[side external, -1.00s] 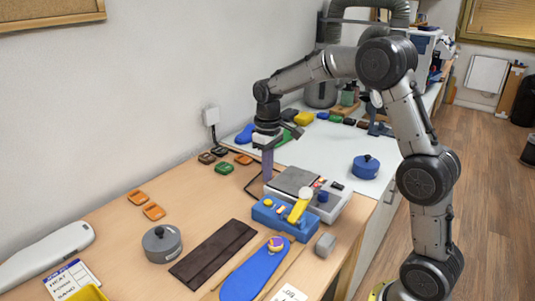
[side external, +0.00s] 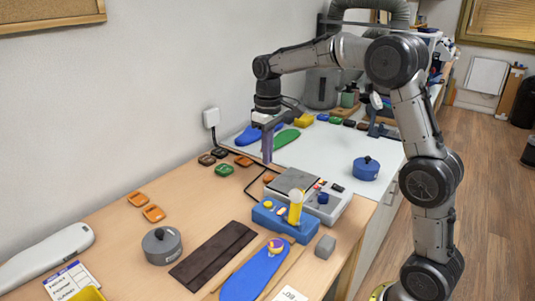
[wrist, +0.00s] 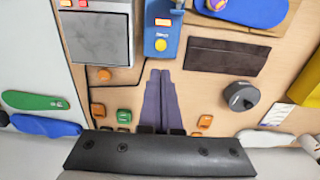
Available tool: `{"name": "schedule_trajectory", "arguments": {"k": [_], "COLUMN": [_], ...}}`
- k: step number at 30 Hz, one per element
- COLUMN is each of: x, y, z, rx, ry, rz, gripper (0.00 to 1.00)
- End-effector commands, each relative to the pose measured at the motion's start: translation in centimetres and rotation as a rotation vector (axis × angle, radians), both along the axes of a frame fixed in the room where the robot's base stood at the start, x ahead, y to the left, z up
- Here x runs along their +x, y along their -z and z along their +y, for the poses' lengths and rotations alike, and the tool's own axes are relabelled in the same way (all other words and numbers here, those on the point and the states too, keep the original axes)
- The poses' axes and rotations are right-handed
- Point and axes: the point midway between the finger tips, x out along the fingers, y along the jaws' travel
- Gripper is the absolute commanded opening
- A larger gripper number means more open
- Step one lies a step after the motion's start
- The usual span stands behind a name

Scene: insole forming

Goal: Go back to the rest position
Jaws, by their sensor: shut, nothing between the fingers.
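My gripper (side external: 267,160) is shut and empty, its purple fingers pointing down above the back of the wooden bench. In the wrist view the fingers (wrist: 161,75) lie together over bare wood. The arm is bent, with the gripper apart from everything on the bench. The blue device (side external: 285,228) with a yellow lever (side external: 296,206) stands to the right of and nearer than the gripper, the lever roughly upright. The grey box with a dark plate (side external: 292,180) stands just behind that device.
A blue insole (side external: 256,275) lies at the front beside a dark brown strip (side external: 213,255) and a grey round pot (side external: 162,245). A green insole (side external: 286,138) and a blue pot (side external: 366,168) are on the white surface behind. Small orange, green and dark pieces lie near the wall.

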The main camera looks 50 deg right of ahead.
Motion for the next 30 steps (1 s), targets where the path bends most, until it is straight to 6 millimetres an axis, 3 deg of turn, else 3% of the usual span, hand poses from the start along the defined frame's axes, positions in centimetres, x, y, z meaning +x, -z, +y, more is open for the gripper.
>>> {"name": "schedule_trajectory", "arguments": {"k": [4,8,13,18,23,30], "x": [0.0,-0.8,-5.6,-11.7,-17.5,-24.9], "y": [-0.5,-3.6,-8.0,-9.9,-9.5,-5.3], "z": [0.3,1.4,4.0,6.2,7.8,9.0], "rx": [-0.002,-0.015,-0.030,-0.037,-0.035,-0.016], "ry": [-0.007,-0.027,-0.069,-0.088,-0.094,-0.071], "rz": [-0.011,-0.077,-0.175,-0.273,-0.360,-0.463], "gripper": [0.00,0.00,0.00,0.00,0.00,0.00]}}
